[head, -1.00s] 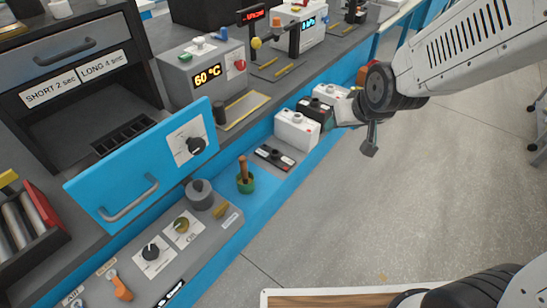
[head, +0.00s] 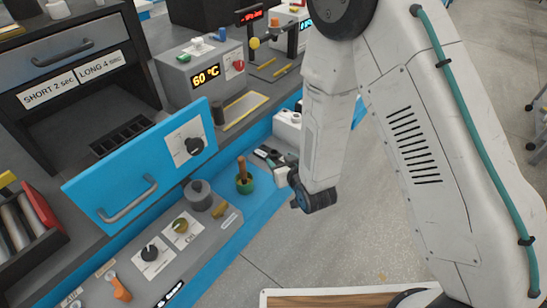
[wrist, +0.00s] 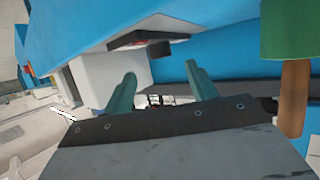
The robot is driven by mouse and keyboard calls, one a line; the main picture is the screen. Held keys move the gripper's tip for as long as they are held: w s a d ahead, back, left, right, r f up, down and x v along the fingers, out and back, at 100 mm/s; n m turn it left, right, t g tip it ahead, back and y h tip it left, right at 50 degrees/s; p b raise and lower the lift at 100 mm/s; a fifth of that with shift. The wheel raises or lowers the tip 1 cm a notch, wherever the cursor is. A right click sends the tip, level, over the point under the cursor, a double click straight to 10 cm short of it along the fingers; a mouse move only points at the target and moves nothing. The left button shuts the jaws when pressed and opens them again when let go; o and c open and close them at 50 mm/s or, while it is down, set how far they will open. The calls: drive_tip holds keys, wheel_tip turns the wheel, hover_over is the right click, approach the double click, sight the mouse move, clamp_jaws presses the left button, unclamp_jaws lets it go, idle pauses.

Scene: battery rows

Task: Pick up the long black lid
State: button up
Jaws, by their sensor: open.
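The long black lid (head: 266,156) lies on the blue shelf, partly hidden behind my gripper in the head view. In the wrist view, which looks upside down, the lid (wrist: 148,40) shows as a dark slab with a red spot and a pale edge, near the top middle. My gripper (wrist: 161,69) is open, its two teal fingers apart with nothing held between them. The lid is beyond the fingertips, apart from them. In the head view my gripper (head: 281,174) is low beside the lid, mostly hidden by my wrist.
A white battery box (head: 288,122) stands behind the lid; it also shows in the wrist view (wrist: 105,78). A green pot with a brown handle (head: 244,183) is close on the left. A blue drawer front (head: 140,175) juts out further left. Open floor (head: 300,245) is in front.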

sight(272, 151)
drive_tip(key=x, duration=0.6)
drive_tip(key=shift+s+a+f, duration=0.1)
drive_tip(key=shift+f, duration=0.05)
drive_tip(key=c, duration=1.1)
